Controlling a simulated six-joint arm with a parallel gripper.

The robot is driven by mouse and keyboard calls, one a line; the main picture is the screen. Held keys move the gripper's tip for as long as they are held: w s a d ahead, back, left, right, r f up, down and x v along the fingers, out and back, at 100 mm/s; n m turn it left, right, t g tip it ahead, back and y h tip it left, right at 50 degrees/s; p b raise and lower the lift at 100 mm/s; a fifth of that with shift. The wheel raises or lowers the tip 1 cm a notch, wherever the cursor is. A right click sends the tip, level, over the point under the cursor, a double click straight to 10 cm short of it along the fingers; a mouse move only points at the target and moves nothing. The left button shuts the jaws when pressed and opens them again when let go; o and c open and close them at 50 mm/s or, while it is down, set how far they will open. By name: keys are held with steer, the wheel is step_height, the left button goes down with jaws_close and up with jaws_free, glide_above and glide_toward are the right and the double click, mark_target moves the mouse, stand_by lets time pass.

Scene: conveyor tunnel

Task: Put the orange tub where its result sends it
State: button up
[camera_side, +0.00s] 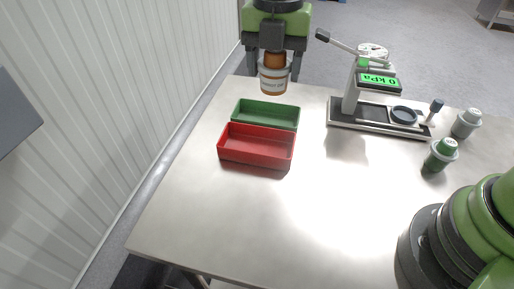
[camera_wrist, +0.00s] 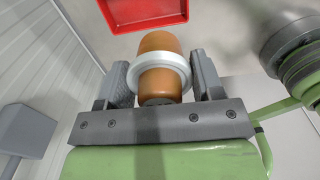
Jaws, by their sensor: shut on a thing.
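My gripper (camera_side: 274,62) is shut on the orange tub (camera_side: 273,84), which has a white band or label around it. The tub is held up in the air and appears just behind the green tray (camera_side: 266,114) in the side view. In the wrist view the tub (camera_wrist: 160,70) sits between the two fingers (camera_wrist: 160,80), with a pale ring around its middle. The red tray (camera_side: 256,153) stands in front of the green one, and its corner shows at the top of the wrist view (camera_wrist: 145,14). Both trays look empty.
A lever tester (camera_side: 378,82) with a green display reading "0 kPa" stands right of the trays. The table's middle and front are clear. A ribbed wall (camera_side: 100,110) runs along the left.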

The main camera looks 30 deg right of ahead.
mark_target(274, 85)
step_height(274, 85, down, 16)
steer(key=shift+f, duration=0.1)
stand_by(0.4)
steer(key=shift+f, duration=0.1)
steer(key=o, duration=1)
step_height(274, 85, up, 12)
steer(key=shift+r, duration=0.25)
